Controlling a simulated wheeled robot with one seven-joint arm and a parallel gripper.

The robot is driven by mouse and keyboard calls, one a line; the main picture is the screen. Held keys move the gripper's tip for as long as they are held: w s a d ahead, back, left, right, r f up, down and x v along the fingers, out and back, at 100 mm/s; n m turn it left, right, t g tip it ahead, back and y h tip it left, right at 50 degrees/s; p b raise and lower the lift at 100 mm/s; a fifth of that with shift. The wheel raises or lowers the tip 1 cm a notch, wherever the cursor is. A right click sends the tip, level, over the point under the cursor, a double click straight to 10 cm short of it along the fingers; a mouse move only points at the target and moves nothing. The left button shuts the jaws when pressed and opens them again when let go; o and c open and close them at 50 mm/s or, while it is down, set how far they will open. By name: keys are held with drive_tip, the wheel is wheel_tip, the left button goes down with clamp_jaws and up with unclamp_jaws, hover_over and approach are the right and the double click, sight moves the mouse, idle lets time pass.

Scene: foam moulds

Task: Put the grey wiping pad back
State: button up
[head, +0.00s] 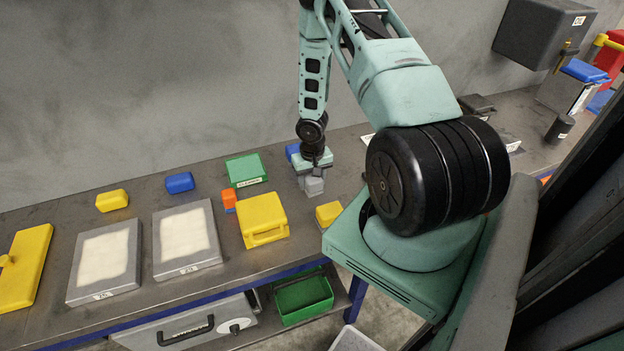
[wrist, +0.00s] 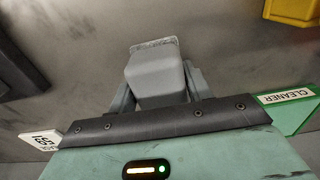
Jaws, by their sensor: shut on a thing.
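The grey wiping pad (head: 314,187) is a small light-grey block at the near side of my gripper (head: 312,175), over the back part of the bench. In the wrist view the pad (wrist: 153,75) sits between my two grey fingers (wrist: 160,95), which are shut on it. A paler strip shows along its far edge. I cannot tell whether its underside touches the bench. My gripper hides part of the pad, and no place marked for it is clearly visible.
A blue block (head: 293,150) is just behind my gripper. The green cleaner box (head: 246,169), orange item (head: 229,199), yellow case (head: 263,219) and yellow block (head: 328,214) stand close by. Two framed white moulds (head: 107,228) lie further left. Bare bench (head: 340,172) shows right of my gripper.

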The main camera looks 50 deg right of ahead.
drive_tip(key=shift+f, duration=0.1)
drive_tip(key=o, duration=0.9)
